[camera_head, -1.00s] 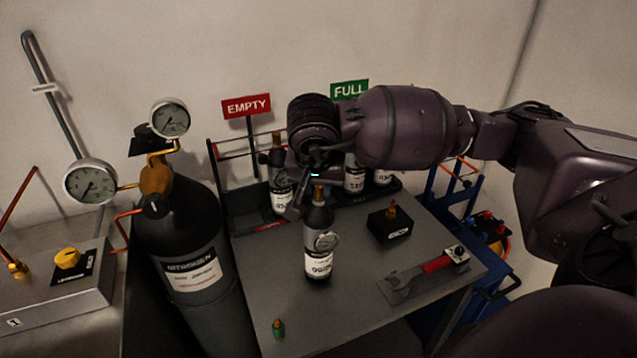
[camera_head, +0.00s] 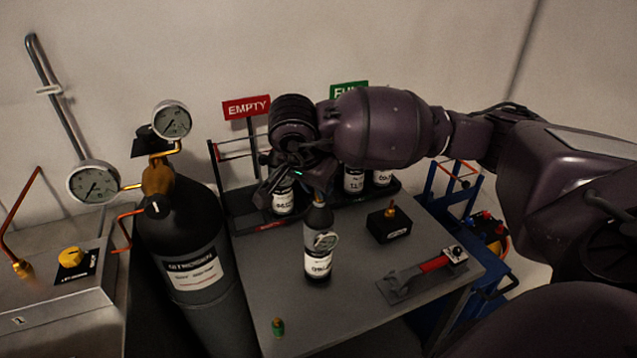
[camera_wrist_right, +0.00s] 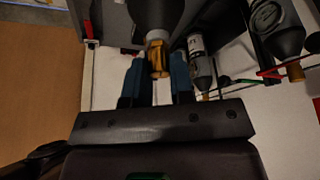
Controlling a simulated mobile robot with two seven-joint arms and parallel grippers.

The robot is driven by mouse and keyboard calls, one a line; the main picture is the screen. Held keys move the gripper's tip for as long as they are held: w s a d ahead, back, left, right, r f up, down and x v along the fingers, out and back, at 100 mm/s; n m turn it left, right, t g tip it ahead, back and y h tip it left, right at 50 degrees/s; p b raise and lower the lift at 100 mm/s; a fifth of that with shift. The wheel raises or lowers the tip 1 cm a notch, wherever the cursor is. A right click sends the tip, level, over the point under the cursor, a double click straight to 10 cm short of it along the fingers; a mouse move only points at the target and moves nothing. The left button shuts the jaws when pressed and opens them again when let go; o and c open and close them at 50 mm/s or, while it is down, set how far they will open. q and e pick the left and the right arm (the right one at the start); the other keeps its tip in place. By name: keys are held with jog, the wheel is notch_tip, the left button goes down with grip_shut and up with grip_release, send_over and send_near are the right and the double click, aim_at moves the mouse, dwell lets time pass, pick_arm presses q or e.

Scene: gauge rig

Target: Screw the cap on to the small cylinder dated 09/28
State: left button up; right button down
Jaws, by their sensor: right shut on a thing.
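A small dark cylinder (camera_head: 319,240) with a white label stands upright on the grey table (camera_head: 360,325). The label's date is too blurred to read. My right gripper (camera_head: 302,190) is at its top and hides the valve in the head view. In the right wrist view, a brass fitting (camera_wrist_right: 158,58) at the end of a dark cylinder (camera_wrist_right: 157,12) lies between the two blue fingers of my right gripper (camera_wrist_right: 158,75), which is shut on it. A small green piece with a brass-coloured top (camera_head: 278,327), possibly the cap, stands near the table's front. My left gripper is not in view.
Labelled cylinders (camera_head: 354,182) stand in the rack behind, under EMPTY (camera_head: 246,106) and FULL signs. A large nitrogen cylinder (camera_head: 190,235) with gauges stands left. A black box (camera_head: 389,226) and a red-handled tool (camera_head: 425,272) lie right. The table's front is mostly clear.

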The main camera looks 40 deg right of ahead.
jog(key=shift+f, duration=0.15)
jog(key=shift+m, duration=0.3)
jog(key=m+g+p, duration=0.1)
jog(key=m, duration=0.2)
jog(key=shift+g, duration=0.3)
jog(key=shift+m+g+p, duration=0.3)
jog(key=shift+m+p, duration=0.1)
jog(key=shift+m, duration=0.4)
jog(key=shift+s+m+p, duration=0.1)
jog(key=shift+m+p, duration=0.25)
jog(key=shift+m, duration=0.15)
jog(key=shift+m+g+p, duration=0.7)
jog(key=shift+m+g, duration=0.1)
jog(key=shift+m, duration=0.8)
jog(key=shift+m+y, duration=0.3)
jog(key=shift+m, duration=0.2)
